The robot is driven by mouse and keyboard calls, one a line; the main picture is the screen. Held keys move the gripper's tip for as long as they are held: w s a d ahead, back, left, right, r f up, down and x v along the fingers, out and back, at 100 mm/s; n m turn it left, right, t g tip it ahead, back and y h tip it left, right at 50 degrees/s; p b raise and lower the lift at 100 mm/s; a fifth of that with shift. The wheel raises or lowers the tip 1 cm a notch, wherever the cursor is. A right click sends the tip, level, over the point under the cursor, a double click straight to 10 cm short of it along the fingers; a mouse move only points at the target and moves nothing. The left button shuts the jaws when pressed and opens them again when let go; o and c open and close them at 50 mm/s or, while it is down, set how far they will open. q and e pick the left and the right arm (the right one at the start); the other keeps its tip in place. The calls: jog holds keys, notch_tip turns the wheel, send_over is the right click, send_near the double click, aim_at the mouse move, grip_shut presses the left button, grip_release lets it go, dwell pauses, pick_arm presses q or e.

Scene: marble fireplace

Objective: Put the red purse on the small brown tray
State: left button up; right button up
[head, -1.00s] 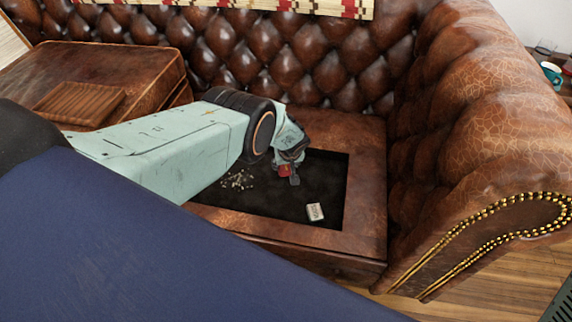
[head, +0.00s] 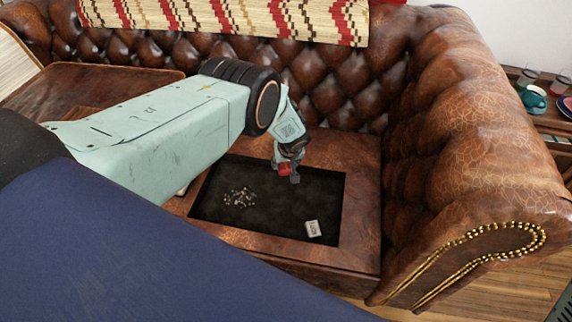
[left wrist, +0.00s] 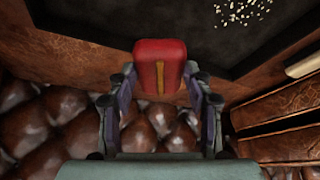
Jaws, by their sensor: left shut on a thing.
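The red purse (head: 284,168) is between the fingers of my left gripper (head: 289,175), above the back edge of a black recess. It also shows in the left wrist view (left wrist: 158,58) as a red block with a yellowish stripe, clasped between both fingers (left wrist: 160,80). The left gripper is shut on it. The small brown tray (head: 80,113) lies on the brown leather case at the left; my left arm hides nearly all of it. My right gripper is not in view.
The black recess (head: 270,215) holds a scatter of small pale pieces (head: 239,197) and a small white box (head: 313,229). The tufted sofa back (head: 340,95) and arm (head: 480,170) rise behind and at right. The brown case (head: 110,80) stands at left.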

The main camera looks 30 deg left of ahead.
aim_at(286, 165)
pick_arm(q)
jog(key=shift+r+p, duration=0.7)
jog(key=shift+r, duration=0.95)
